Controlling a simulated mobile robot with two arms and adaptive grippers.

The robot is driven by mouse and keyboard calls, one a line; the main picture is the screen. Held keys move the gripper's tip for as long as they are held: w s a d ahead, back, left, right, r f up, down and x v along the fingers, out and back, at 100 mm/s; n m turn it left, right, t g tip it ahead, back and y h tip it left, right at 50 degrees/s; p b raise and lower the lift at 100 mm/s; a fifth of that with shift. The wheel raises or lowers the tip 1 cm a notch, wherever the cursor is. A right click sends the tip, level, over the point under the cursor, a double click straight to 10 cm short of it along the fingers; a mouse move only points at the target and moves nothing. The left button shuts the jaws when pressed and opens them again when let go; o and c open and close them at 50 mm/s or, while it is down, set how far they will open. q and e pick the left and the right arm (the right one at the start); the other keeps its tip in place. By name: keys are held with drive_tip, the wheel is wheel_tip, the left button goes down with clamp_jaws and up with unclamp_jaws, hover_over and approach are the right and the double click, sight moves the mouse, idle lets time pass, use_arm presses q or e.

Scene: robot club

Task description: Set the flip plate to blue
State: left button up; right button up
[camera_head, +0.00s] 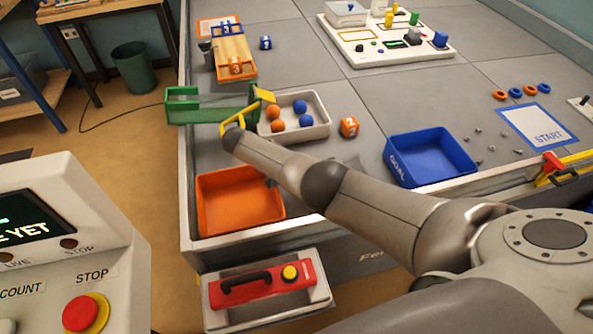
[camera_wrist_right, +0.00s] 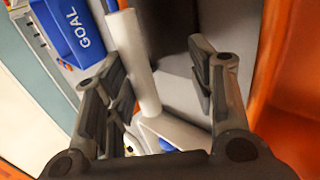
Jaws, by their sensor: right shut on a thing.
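I cannot make out the flip plate for certain in either view. My right arm reaches in from the right in the head view and hides part of the table; its gripper is mostly hidden behind it. My left gripper is not in view.
The blue GOAL bin (camera_head: 395,165) and orange tray (camera_head: 205,205) flank my arm.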

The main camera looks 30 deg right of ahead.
drive_tip(key=v, duration=1.2)
drive_tip(key=shift+w, duration=0.1)
